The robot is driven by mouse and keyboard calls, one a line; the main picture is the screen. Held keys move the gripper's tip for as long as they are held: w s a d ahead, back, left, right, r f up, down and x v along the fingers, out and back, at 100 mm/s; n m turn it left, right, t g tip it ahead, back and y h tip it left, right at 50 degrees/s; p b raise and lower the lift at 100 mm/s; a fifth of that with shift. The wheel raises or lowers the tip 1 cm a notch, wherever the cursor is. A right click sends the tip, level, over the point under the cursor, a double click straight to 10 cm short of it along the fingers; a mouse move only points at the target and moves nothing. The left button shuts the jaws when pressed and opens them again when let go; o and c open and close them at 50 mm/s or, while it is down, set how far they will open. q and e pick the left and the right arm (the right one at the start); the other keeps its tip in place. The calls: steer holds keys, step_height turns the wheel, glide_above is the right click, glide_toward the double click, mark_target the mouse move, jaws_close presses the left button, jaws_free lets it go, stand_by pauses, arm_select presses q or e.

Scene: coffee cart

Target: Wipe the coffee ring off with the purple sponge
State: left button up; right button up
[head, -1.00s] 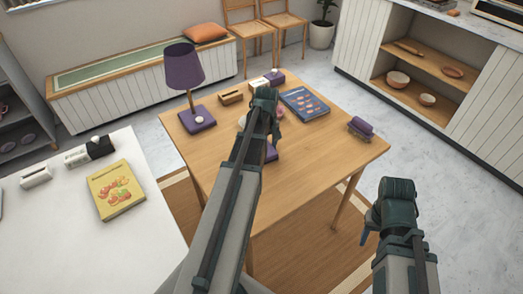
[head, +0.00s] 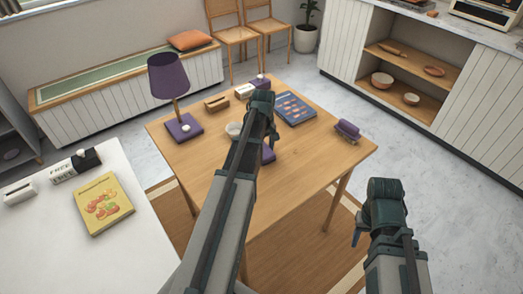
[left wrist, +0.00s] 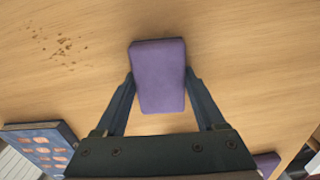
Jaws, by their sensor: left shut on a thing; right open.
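The purple sponge (left wrist: 158,76) sits between the two fingers of my left gripper (left wrist: 158,84) in the left wrist view. In the head view, my left gripper (head: 262,110) is over the wooden table (head: 310,165), with part of the sponge (head: 268,154) showing beside my arm. I cannot tell whether the sponge touches the wood. A loose patch of brown specks (left wrist: 60,45) lies on the wood, up and left of the sponge, apart from it. I see no clear ring shape. My right gripper (head: 358,237) is open, low at the right, away from the table.
A purple lamp (head: 168,76), a white cup (head: 233,130), a wooden holder (head: 216,103) and a blue book (head: 296,109) stand around the table's far side. A purple object (head: 347,130) is near the right corner. The near right tabletop is clear.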

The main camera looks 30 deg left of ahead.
arm_select(q)
steer(key=shift+s+d+r, duration=0.1)
steer(key=shift+s+d, duration=0.15)
steer(key=shift+d, duration=0.25)
steer(key=shift+s+d, duration=0.25)
steer(key=shift+d, duration=0.25)
steer(key=shift+s+a, duration=0.35)
steer(key=shift+s, duration=0.45)
steer(key=shift+s+a, duration=0.3)
steer(key=shift+s, duration=0.5)
steer(key=shift+s+a, duration=0.35)
steer(key=shift+s, duration=0.45)
steer(key=shift+s+a, duration=0.35)
steer(key=shift+s, duration=0.4)
steer(key=shift+s+a+f, duration=0.1)
steer(key=shift+s+a, duration=0.2)
steer(key=shift+s, duration=0.5)
steer(key=shift+s+a+f, duration=0.1)
steer(key=shift+s+a, duration=0.15)
steer(key=shift+s, duration=0.5)
